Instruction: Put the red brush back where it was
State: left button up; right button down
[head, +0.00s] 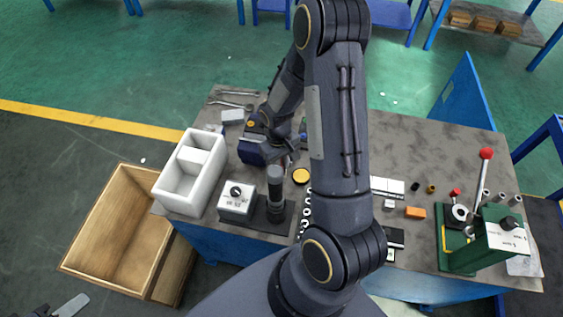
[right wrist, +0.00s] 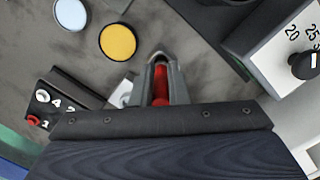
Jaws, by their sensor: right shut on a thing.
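The red brush (right wrist: 160,88) shows as a red strip between the fingers of my right gripper (right wrist: 159,62) in the right wrist view. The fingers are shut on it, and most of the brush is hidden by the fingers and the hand. In the head view my right arm reaches over the table, with its hand near the back left part; the brush cannot be made out there. A grey finger-like part of my left gripper (head: 68,306) shows at the bottom left corner of the head view, away from the table. Its jaw opening cannot be judged.
A white two-part bin (head: 166,198), a white dial box (head: 237,203) and a black stand (head: 279,217) occupy the table's left front. A yellow disc (right wrist: 117,42) lies near the gripper. A green press (head: 488,245) stands right. A wooden crate (head: 82,268) is on the floor.

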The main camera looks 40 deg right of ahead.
jog(key=shift+f, duration=0.15)
jog(key=shift+f, duration=0.1)
jog(key=shift+f+b, duration=0.15)
jog(key=shift+b, duration=0.15)
jog(key=c, duration=1.4)
grip_release()
